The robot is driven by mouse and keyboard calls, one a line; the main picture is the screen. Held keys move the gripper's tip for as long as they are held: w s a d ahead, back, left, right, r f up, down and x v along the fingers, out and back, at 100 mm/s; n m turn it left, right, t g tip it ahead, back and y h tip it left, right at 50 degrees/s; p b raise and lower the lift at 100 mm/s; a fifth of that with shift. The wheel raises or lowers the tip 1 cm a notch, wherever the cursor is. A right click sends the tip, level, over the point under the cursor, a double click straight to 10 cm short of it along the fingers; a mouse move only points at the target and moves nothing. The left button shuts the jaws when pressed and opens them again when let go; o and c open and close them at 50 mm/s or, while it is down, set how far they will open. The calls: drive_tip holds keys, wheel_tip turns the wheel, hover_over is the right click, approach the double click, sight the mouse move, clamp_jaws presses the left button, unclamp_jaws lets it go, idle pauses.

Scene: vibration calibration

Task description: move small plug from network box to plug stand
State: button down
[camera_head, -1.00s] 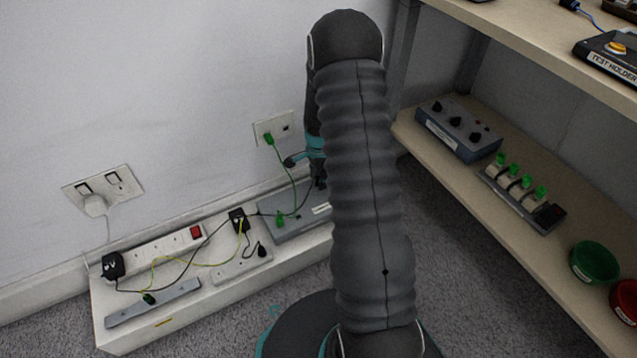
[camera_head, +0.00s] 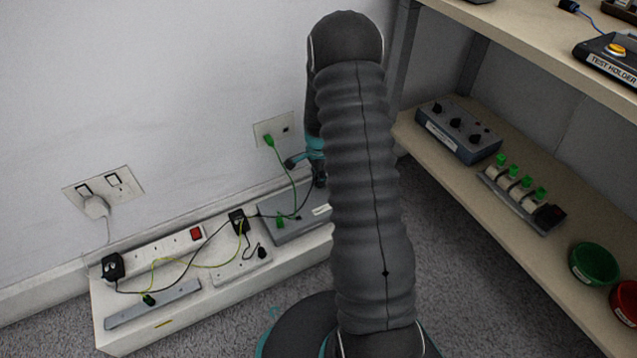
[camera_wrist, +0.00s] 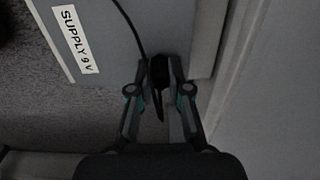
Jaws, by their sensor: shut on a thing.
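My gripper (camera_wrist: 162,64) is shut on a small black plug (camera_wrist: 159,76) with a thin black cable, at the edge of a grey box labelled "SUPPLY 9 V" (camera_wrist: 85,38). I cannot tell whether the plug is still seated in it. In the head view my gripper (camera_head: 318,186) is partly hidden behind my arm, over the right part of the grey box (camera_head: 283,236); I take this as the network box. A grey strip (camera_head: 170,303) with a green plug lies at the left end of the white ledge; I cannot tell whether it is the plug stand.
A power strip (camera_head: 180,242) and loose cables lie on the white ledge. A wall socket (camera_head: 262,132) holds a green plug. Shelves at right carry a knobbed box (camera_head: 462,130), a rack of green-topped items (camera_head: 540,222) and a green bowl (camera_head: 590,268).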

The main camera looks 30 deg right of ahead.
drive_tip(key=shift+r+p, duration=0.35)
drive_tip(key=shift+r, duration=0.5)
idle(0.9)
drive_tip(key=shift+r+p, duration=0.95)
drive_tip(key=shift+r, duration=0.65)
drive_tip(key=shift+r, duration=0.15)
wheel_tip(320, 180, up, 5)
drive_tip(key=p, duration=0.3)
drive_tip(key=shift+f, duration=0.2)
drive_tip(key=shift+a+r, duration=0.15)
drive_tip(key=shift+r, duration=0.05)
drive_tip(key=s+a+b, duration=0.1)
drive_tip(key=s+a, duration=0.4)
drive_tip(key=a, duration=0.5)
drive_tip(key=s+a, duration=0.4)
drive_tip(key=a, duration=0.6)
drive_tip(key=s+a+b, duration=0.1)
drive_tip(key=s+a, duration=0.4)
drive_tip(key=a, duration=0.6)
drive_tip(key=shift+w+d+f+b, duration=0.1)
drive_tip(key=shift+f+b, duration=1.8)
drive_tip(key=shift+f, duration=3.55)
